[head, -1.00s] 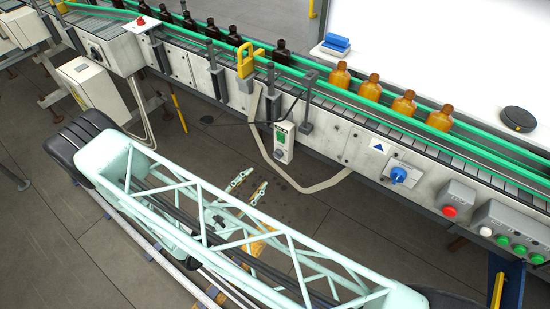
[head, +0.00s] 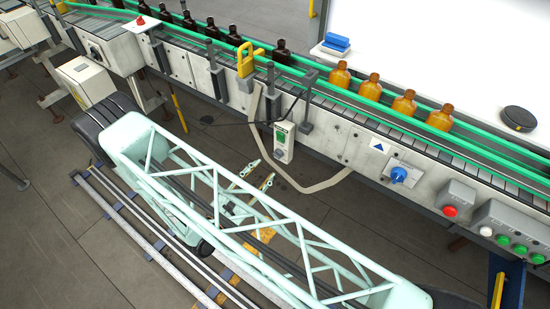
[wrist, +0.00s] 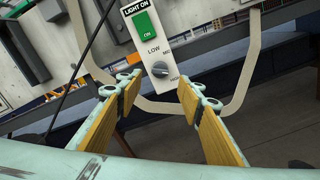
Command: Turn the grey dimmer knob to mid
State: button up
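The grey dimmer knob (wrist: 160,69) sits on the lower part of a white switch box (head: 284,143), below a green switch (wrist: 145,24) marked ON under a LIGHT ON label. LOW, MID and HIGH are printed around the knob; which one it points to is too small to tell. My gripper (head: 258,174) is open and empty, just below and left of the box in the head view. In the wrist view its yellow-padded fingers (wrist: 165,88) stand apart, with the knob beyond and between their tips, not touched.
A beige strap (head: 318,187) loops beneath and beside the box. A dark cable (head: 232,125) passes behind it. To the right are a blue rotary switch (head: 399,175) and a red button (head: 450,211). Amber bottles (head: 371,86) stand on the conveyor above.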

aim_at(276, 157)
jog(key=shift+x, duration=4.45)
jog(key=c, duration=0.9)
